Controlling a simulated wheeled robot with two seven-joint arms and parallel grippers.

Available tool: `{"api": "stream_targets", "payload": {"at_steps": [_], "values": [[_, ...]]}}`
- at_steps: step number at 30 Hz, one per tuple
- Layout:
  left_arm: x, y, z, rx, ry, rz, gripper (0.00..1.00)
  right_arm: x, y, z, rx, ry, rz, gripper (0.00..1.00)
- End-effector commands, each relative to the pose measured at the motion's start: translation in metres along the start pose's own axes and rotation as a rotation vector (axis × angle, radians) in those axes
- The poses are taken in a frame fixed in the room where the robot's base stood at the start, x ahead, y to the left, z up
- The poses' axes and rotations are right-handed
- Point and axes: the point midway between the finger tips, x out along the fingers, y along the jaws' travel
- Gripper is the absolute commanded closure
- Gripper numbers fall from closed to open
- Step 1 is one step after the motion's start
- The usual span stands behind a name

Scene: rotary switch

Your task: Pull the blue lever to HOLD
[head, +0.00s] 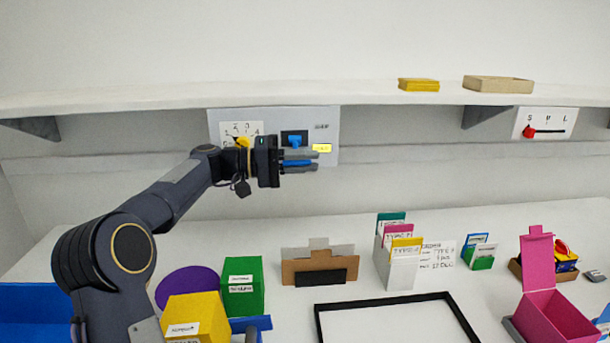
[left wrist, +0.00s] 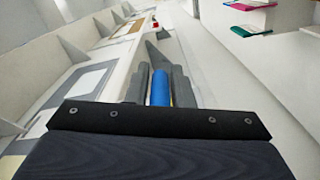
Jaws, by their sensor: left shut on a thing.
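The light grey switch panel (head: 329,112) is on the wall under the shelf. The blue lever's hub (head: 295,140) sits in a dark square on it. My left gripper (head: 314,161) is in front of the panel, its fingers pointing right. It is shut on the blue lever (head: 297,163), whose blue bar (left wrist: 160,88) lies between both grey fingers in the left wrist view. My right gripper is not in view.
A yellow knob (head: 243,142) on a white dial plate is left of the hub, partly behind my wrist. A red pointer switch (head: 529,132) is far right. The shelf (head: 200,98) overhangs the panel. Boxes, file holders and a black frame (head: 456,311) stand on the counter below.

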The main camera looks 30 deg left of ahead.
Motion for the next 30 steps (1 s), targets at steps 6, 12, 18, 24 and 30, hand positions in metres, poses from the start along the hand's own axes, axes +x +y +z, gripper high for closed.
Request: {"api": "stream_targets", "payload": {"at_steps": [6,12,18,24,30], "values": [[0.000,-0.010,0.000,0.101,0.001,-0.001,1.00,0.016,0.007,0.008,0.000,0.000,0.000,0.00],[-0.001,-0.012,-0.001,0.146,0.001,-0.002,1.00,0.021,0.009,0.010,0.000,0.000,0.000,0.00],[-0.001,-0.011,-0.002,0.159,0.001,-0.002,1.00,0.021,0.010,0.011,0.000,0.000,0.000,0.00],[-0.001,-0.012,-0.002,0.159,0.001,-0.003,1.00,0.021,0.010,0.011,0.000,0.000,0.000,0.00],[-0.001,-0.012,-0.002,0.158,0.001,-0.002,0.65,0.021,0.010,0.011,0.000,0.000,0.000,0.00]]}}
